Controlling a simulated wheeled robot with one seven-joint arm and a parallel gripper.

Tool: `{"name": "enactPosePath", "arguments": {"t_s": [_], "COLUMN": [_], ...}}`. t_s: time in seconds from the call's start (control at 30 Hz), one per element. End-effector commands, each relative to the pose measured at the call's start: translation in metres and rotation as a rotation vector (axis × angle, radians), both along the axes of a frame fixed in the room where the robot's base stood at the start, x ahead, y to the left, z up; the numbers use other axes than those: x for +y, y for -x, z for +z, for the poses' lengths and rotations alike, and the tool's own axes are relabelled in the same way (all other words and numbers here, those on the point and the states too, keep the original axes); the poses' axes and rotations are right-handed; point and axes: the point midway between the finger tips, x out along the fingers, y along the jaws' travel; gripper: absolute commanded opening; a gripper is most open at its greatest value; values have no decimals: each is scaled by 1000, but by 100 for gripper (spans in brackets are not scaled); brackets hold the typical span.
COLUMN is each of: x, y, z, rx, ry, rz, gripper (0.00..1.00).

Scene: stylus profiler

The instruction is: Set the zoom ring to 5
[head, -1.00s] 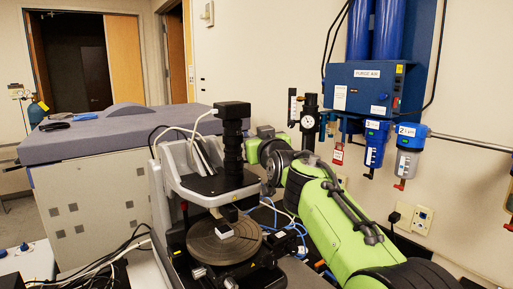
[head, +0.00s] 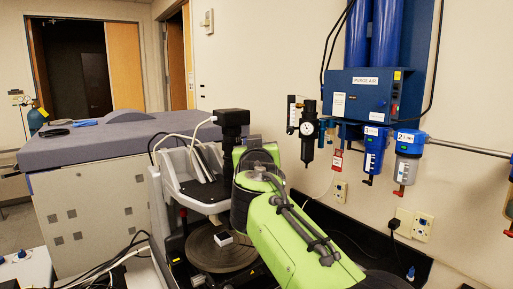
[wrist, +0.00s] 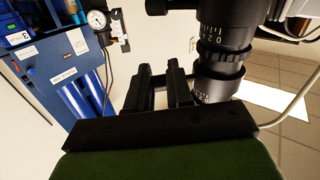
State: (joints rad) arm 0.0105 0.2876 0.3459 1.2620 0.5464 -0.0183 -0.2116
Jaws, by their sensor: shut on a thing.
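The black lens column (wrist: 228,40) of the instrument stands upright at the right of centre in the wrist view. It carries white scale marks above and below a ridged ring, which I take as the zoom ring (wrist: 222,57). The marks are too small to read a setting surely. My gripper (wrist: 158,78) has its two dark fingers just left of the column. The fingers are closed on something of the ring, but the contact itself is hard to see.
The profiler's round stage (head: 215,252) with a small pale block (head: 222,239) lies below the column. White cables loop from the camera. A blue purge air panel (head: 362,95) with a gauge and filters hangs on the wall at the right.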

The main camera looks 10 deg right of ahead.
Motion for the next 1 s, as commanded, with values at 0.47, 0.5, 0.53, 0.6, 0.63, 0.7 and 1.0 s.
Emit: {"name": "enactPosePath", "arguments": {"t_s": [0.47, 0.5, 0.53, 0.6, 0.63, 0.7, 1.0], "x": [4, 7, 9, 13, 15, 20, 34], "y": [16, 26, 33, 53, 62, 82, 145], "z": [-2, -3, -3, -5, -5, -5, -3], "rx": [-1, -2, -3, -2, -2, -1, 2], "ry": [2, 3, 3, 2, 3, 2, 0], "rz": [2, 2, 3, 2, 3, 3, 2], "gripper": [27, 27, 27, 27, 27, 27, 27]}}
